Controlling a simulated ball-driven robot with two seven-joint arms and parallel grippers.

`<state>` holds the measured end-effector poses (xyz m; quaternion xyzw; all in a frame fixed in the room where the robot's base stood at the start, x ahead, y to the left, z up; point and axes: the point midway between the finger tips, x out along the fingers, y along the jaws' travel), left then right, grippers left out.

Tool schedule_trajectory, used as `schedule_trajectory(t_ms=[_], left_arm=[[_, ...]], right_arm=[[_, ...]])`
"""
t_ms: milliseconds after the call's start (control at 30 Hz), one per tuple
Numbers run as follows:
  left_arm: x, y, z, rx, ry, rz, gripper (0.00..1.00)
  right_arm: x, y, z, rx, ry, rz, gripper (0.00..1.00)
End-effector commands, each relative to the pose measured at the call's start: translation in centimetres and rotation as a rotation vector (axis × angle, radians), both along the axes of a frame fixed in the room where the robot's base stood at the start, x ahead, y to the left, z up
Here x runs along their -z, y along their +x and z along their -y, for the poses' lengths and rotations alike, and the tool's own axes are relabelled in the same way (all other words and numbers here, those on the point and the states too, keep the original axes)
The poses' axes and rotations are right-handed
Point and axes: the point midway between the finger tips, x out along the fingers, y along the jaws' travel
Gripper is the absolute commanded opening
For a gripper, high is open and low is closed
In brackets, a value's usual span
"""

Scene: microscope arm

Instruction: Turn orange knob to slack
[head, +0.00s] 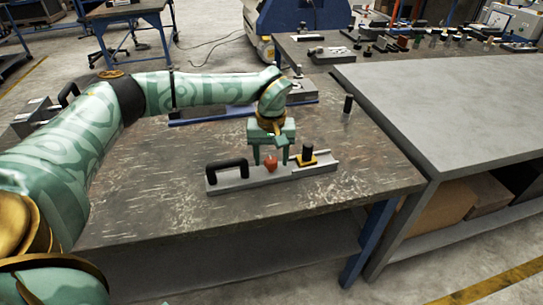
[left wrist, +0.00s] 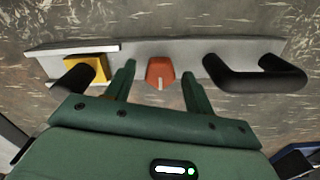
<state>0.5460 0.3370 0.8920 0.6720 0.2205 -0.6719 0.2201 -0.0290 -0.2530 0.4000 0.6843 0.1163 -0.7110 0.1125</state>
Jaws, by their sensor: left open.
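The orange knob (head: 270,163) sits on a grey metal bar fixture (head: 288,175) lying on the worn table. In the left wrist view the knob (left wrist: 160,71) shows a pale pointer line facing the gripper. My left gripper (head: 271,158) is open, with its green fingers pointing down at the bar. In the left wrist view its fingertips (left wrist: 157,72) lie on either side of the knob, apart from it in the picture. Whether they are down at knob height is hard to tell. My right gripper is not in view.
A black U-shaped handle (head: 227,168) stands on the bar left of the knob. A black post on a yellow base (head: 307,156) stands on its right. A small black cylinder (head: 348,103) stands further back. The bare grey table (head: 450,105) adjoins on the right.

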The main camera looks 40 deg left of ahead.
Motion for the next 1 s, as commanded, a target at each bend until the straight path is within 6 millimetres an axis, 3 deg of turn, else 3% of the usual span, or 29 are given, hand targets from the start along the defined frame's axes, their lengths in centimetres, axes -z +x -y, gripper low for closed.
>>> schedule_trajectory(t_ms=[33, 167, 567, 1000], left_arm=[[0.0, 0.0, 0.0, 0.0, 0.0, 0.0, 0.45], [0.0, 0.0, 0.0, 0.0, 0.0, 0.0, 0.09], [-0.3, 0.0, 0.0, -0.049, 0.0, 0.002, 0.09], [-0.8, 0.0, 0.0, -0.382, -0.001, 0.004, 0.09]], right_arm=[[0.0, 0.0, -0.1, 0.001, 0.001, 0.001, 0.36], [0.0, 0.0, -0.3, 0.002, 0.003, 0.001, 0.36], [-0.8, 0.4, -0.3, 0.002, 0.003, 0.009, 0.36], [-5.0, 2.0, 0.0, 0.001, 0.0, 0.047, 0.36]])
